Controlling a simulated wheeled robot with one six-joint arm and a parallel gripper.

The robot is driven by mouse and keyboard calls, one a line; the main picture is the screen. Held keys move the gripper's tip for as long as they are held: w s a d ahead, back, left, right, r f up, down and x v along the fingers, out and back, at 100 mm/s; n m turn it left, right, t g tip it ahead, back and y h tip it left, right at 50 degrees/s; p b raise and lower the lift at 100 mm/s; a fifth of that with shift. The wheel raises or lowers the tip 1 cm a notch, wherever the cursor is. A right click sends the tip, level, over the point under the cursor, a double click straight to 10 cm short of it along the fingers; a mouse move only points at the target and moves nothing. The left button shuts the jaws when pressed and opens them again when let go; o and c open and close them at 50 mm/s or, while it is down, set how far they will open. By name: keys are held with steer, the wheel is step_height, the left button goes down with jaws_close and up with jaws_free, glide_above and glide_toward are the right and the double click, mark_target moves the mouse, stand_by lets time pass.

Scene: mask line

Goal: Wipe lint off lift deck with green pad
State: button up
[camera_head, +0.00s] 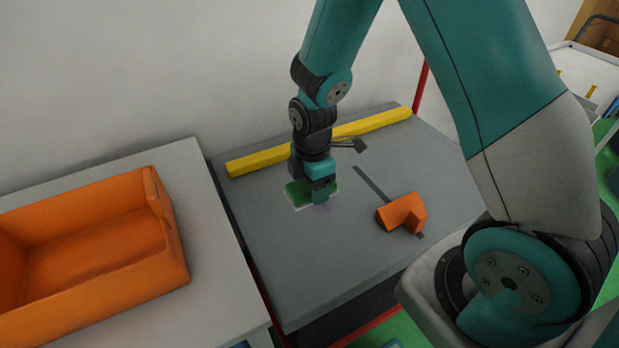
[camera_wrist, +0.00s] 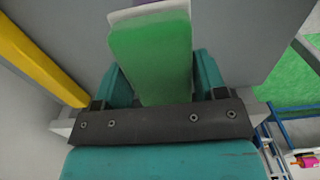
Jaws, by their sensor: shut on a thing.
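My gripper (camera_head: 321,190) is shut on the green pad (camera_head: 297,191), low over the grey lift deck (camera_head: 275,240). The pad also fills the middle of the wrist view (camera_wrist: 152,55), between the teal fingers, with a pale layer along its far edge. In the head view the pad's pale edge looks to be at the deck surface, though I cannot tell for certain that it touches.
A yellow bar (camera_head: 260,161) runs along the deck's back edge. An orange angled block (camera_head: 403,213) lies on the deck to the right, by a dark strip (camera_head: 372,184). An orange bin (camera_head: 165,230) stands on the pale table at left. The deck's front is clear.

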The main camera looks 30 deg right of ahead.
mark_target(314, 212)
step_height(314, 212, down, 6)
steer(key=b, duration=0.4)
steer(key=shift+b, duration=0.4)
steer(key=shift+f+b, duration=0.35)
steer(key=shift+f, duration=0.15)
steer(key=shift+d+r, duration=0.25)
steer(key=shift+d, duration=0.55)
steer(key=shift+c, duration=0.3)
steer(key=shift+d+f, duration=0.1)
steer(key=shift+d, duration=1.05)
steer(key=shift+s+d+f, duration=0.1)
steer(key=shift+d, duration=1)
steer(key=shift+d+f+b, duration=0.1)
steer(key=shift+d+b, duration=0.45)
steer(key=shift+d, duration=0.25)
steer(key=shift+a+p, duration=0.35)
steer(key=shift+a, duration=0.7)
steer(key=shift+a+r, duration=0.15)
steer(key=shift+a, duration=0.4)
steer(key=shift+a+r, duration=0.15)
steer(key=shift+a, duration=0.4)
steer(key=shift+a+f+p, duration=0.15)
steer(key=shift+a+p, duration=0.2)
steer(key=shift+a, duration=1.15)
steer(key=r+p, duration=0.2)
steer(key=r, duration=0.1)
steer(key=shift+a+r, duration=0.15)
steer(key=shift+a, duration=0.05)
step_height(314, 212, up, 5)
steer(key=p, duration=0.5)
